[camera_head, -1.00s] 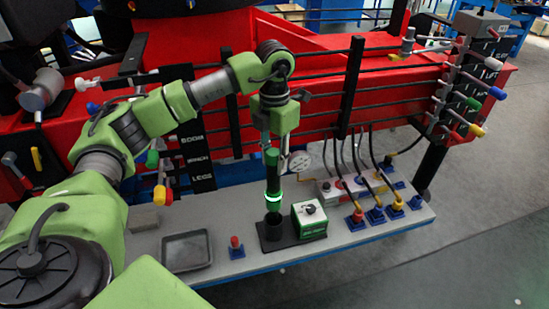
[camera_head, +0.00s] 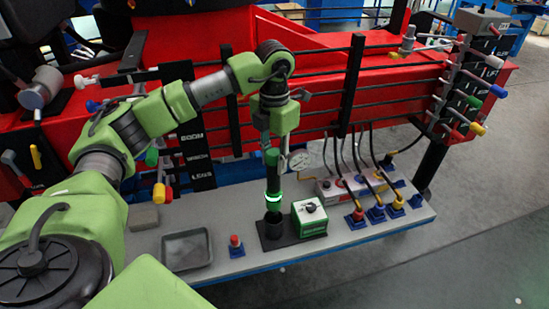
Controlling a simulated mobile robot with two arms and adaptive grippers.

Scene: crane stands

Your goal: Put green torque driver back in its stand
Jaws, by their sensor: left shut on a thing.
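The green torque driver (camera_head: 273,180) is upright, dark with a glowing green ring low on its body. My left gripper (camera_head: 270,144) is shut on its top end from above. The driver's lower tip is at the mouth of the black round stand (camera_head: 274,234); I cannot tell how far inside it sits. My right gripper is not in view.
A grey tray (camera_head: 187,264) and a red button on a blue base (camera_head: 236,247) lie left of the stand. Several cabled connectors stand to the right. A pressure gauge (camera_head: 300,160) and red machine with black rails are close behind.

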